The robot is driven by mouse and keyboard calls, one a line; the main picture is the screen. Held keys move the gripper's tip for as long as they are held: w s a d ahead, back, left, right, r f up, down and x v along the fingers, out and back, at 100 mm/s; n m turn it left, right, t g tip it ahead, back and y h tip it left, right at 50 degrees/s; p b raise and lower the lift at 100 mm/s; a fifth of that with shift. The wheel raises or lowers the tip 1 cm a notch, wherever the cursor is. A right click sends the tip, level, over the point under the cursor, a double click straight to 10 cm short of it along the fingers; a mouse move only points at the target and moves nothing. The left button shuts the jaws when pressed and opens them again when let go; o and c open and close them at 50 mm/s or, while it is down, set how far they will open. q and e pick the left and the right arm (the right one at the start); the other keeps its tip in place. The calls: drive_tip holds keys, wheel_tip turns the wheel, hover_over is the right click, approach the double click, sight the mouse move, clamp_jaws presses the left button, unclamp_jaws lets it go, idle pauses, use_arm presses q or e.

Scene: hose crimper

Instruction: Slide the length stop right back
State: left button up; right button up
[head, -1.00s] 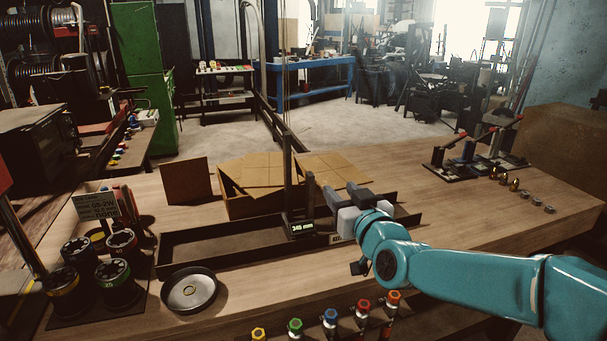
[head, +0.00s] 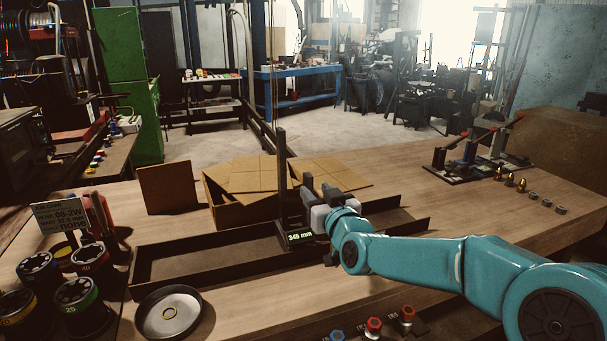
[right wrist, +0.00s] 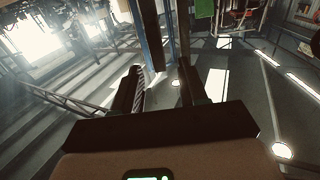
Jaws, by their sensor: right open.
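The length stop (head: 282,190) is a dark upright post with a lit display reading 345 mm at its foot. It stands in a long, dark, low-walled channel (head: 220,268) on the wooden bench. My right gripper (head: 315,186) is open and empty just to the right of the post. In the head view a narrow gap seems to separate them; whether they touch is unclear. The right wrist view shows the two dark fingers (right wrist: 160,88) apart, with nothing clearly held between them. The gripper and arm hide part of the channel. My left gripper is out of view.
Open cardboard boxes (head: 235,205) stand behind the channel. A round metal dish (head: 168,314) and dark knobbed dies (head: 77,293) are at the front left. Lever clamps (head: 470,158) and small fittings are at the right. Coloured knobs (head: 373,324) line the front.

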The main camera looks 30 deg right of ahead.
sight(305, 178)
drive_tip(key=p+x, duration=0.2)
drive_tip(key=x, duration=0.5)
drive_tip(key=shift+w+d, duration=0.15)
drive_tip(key=shift+w, duration=0.2)
drive_tip(key=shift+w+d+r, duration=0.1)
drive_tip(key=shift+w+d, duration=0.05)
drive_tip(key=shift+w, duration=0.1)
clamp_jaws()
